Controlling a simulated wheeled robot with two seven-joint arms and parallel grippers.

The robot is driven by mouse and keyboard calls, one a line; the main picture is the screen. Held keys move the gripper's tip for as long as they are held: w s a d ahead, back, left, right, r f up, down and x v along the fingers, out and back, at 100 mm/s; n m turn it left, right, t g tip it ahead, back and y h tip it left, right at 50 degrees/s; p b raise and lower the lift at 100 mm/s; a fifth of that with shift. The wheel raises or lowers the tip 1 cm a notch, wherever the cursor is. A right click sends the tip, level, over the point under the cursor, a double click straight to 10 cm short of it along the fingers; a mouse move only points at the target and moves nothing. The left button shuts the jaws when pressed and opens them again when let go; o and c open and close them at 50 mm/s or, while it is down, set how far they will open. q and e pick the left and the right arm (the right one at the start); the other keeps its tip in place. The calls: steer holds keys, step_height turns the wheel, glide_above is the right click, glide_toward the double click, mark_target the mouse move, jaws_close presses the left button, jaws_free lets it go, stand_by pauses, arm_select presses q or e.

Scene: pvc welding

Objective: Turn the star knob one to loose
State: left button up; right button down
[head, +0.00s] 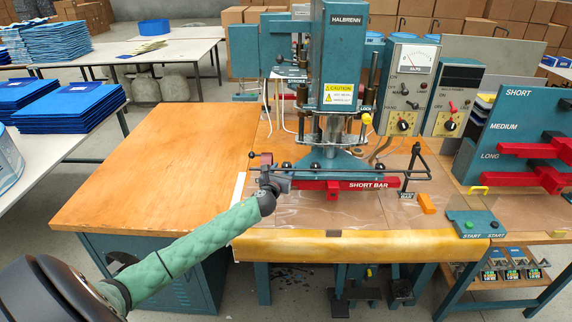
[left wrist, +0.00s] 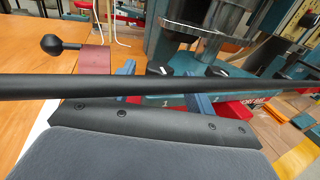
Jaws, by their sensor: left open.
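My left gripper (head: 276,182) is open at the left end of the red bar marked SHORT BAR (head: 330,185), under the teal press. Star knob one (head: 286,167) is a small black knob just beyond the gripper. In the left wrist view, two blue-grey fingers show on either side of star knob one (left wrist: 160,71), which has a white 1 below it. A black rod crosses in front and hides part of the fingers, so I cannot tell whether they touch the knob. A second black knob (left wrist: 217,71) is to its right. My right gripper is out of view.
A long black rod (head: 400,176) runs across the front of the press. A maroon cylinder with a black ball handle (left wrist: 50,45) is at the left. The wooden table (head: 150,165) at left is bare.

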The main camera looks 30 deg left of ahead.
arm_select(q)
steer(key=shift+p+x, duration=0.3)
steer(key=shift+x, duration=1.1)
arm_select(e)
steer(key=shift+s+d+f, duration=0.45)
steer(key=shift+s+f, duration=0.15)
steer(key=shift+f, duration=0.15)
arm_select(q)
steer(key=c, duration=1)
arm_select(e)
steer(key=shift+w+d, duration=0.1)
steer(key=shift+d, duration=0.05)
